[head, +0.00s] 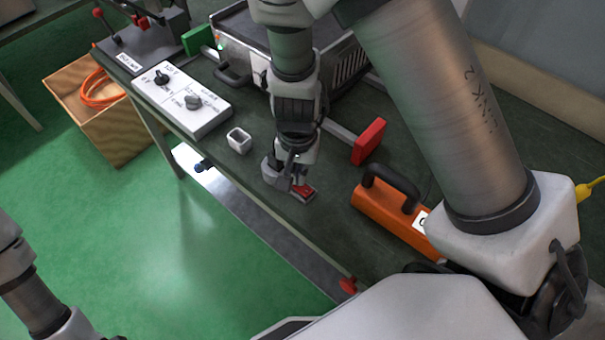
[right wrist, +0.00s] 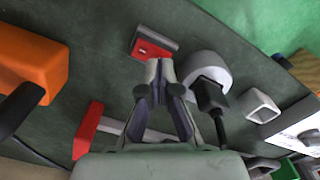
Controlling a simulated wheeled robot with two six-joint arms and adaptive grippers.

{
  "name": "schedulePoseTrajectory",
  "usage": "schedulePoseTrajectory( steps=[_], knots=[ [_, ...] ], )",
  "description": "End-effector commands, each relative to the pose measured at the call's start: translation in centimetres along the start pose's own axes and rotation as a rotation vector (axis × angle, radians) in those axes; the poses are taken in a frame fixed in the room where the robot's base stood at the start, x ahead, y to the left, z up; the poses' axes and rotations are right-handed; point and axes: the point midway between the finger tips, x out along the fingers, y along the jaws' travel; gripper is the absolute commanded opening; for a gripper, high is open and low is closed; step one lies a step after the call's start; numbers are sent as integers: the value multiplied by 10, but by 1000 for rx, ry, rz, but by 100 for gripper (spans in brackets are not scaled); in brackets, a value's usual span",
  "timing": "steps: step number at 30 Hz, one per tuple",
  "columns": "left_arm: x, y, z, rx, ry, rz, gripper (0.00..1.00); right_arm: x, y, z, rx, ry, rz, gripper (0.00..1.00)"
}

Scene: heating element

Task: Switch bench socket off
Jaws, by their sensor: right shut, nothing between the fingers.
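The bench socket's red switch (head: 303,192) sits in a small grey box on the bench top; it also shows in the right wrist view (right wrist: 153,47). Beside it is a rounded light grey socket body (right wrist: 206,66) with a black plug (right wrist: 211,97) in it. My right gripper (right wrist: 160,68) is shut and empty, its fingertips right at the near edge of the switch box. I cannot tell whether they touch it. In the head view the right gripper (head: 291,168) points down and partly hides the socket. My left arm shows at the lower left; its gripper is out of view.
An orange tool with a black handle (head: 390,217) lies to the right. A red block on a bar (head: 369,141), a small white cup (head: 239,140) and a white control box with knobs (head: 181,101) stand around the gripper. A red knob (head: 348,286) is at the bench's front edge.

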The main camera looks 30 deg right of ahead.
Motion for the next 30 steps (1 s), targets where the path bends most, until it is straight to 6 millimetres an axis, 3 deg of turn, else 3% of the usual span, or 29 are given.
schedulePoseTrajectory(
  steps=[30],
  knots=[
    [16, 0, 0, 0, 0, 0, 40, 16, 0, 0, 0, 0, 0, 0]
  ],
)
